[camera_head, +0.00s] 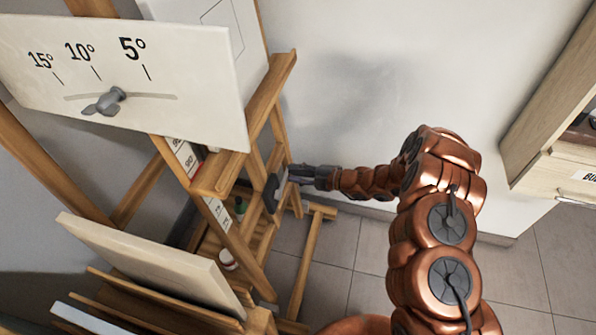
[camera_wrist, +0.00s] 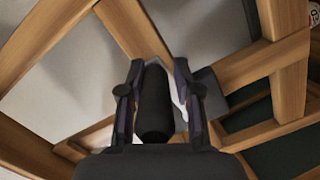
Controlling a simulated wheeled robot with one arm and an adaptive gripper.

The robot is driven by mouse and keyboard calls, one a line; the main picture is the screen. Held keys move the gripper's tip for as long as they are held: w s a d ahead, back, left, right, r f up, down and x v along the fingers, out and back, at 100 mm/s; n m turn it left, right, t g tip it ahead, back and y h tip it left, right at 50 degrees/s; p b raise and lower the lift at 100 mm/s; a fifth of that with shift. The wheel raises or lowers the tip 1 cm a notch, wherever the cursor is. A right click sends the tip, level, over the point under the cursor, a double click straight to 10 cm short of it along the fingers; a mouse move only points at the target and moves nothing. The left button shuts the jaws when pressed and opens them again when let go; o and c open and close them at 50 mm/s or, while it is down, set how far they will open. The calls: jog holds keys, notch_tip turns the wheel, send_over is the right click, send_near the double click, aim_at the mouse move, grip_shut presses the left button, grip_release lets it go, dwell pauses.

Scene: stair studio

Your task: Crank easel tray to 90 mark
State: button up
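The wooden easel (camera_head: 270,97) stands left of my arm, with its tray (camera_head: 219,178) across the front. A white strip with small dark marks (camera_head: 186,157) runs down its post; the numbers are too small to read. A grey crank (camera_head: 273,192) sits on the easel's right side. My gripper (camera_head: 297,174) is at the crank. In the wrist view the crank's black handle (camera_wrist: 153,108) lies between the two fingers of my gripper (camera_wrist: 158,95). The fingers look apart, with a gap on the handle's right. Contact on the left is unclear.
An angle board (camera_head: 190,70) with a grey knob (camera_head: 111,101) is at the upper left. A canvas (camera_head: 150,258) leans at the lower left. A wooden cabinet (camera_head: 556,170) stands at the right. Bare wall lies behind my arm. Easel beams close in around my gripper.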

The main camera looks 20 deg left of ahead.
jog(key=o, duration=0.3)
jog(key=shift+s+a, duration=0.15)
jog(key=shift+o, duration=0.3)
jog(key=shift+w+d+r, duration=0.1)
jog(key=shift+w+d, duration=0.15)
jog(key=shift+d, duration=0.15)
jog(key=v, duration=1.1)
jog(key=shift+d, duration=0.3)
jog(key=shift+s, duration=0.1)
